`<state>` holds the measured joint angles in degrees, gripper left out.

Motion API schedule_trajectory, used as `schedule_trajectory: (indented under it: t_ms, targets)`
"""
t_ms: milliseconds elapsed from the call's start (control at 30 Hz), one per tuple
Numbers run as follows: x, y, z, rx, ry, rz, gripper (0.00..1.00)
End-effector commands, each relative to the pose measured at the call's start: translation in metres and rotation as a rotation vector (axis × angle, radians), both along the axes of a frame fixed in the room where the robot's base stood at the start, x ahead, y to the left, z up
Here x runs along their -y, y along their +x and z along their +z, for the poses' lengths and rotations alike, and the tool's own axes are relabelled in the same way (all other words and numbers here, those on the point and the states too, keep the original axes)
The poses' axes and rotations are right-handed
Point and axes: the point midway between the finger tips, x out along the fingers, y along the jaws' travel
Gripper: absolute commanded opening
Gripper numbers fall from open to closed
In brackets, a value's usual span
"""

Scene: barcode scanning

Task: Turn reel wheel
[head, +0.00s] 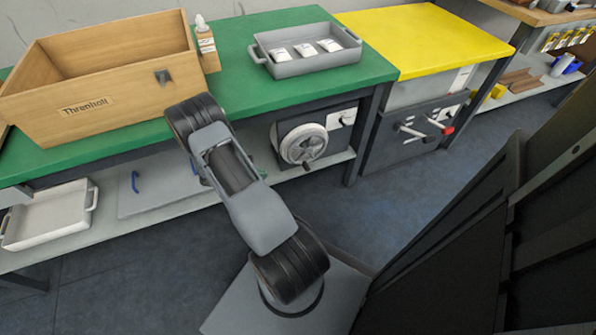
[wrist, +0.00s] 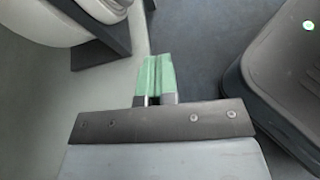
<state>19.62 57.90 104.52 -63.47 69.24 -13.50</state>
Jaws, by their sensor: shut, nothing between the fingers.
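The reel wheel (head: 300,148) is a pale grey wheel with a small handle, on the front of a unit under the green bench. My gripper (wrist: 154,75) has green fingertips pressed together, with nothing between them. In the head view my arm hides most of the gripper, which is low and left of the wheel. In the wrist view a rounded pale part (wrist: 45,22) shows at the top left, apart from the fingertips. I cannot tell whether it is the wheel.
The green bench (head: 240,28) carries a wooden box (head: 85,100), a small bottle carton (head: 207,48) and a grey tray (head: 310,66) with white packets. A yellow bench (head: 420,38) stands to the right. A lower shelf holds a white tray (head: 45,218). Blue floor (head: 405,215) is clear in front.

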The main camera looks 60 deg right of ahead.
Motion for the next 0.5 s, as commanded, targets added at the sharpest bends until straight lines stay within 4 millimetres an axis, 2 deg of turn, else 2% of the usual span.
schedule_trajectory:
  t_ms: [100, 367, 500]
  targets:
    - [0.01, -0.003, -0.017, -0.059, -0.008, 0.043, 0.0]
    - [0.03, -0.015, -0.037, -0.098, -0.013, 0.073, 0.0]
    - [0.048, -0.03, -0.048, -0.097, -0.014, 0.07, 0.0]
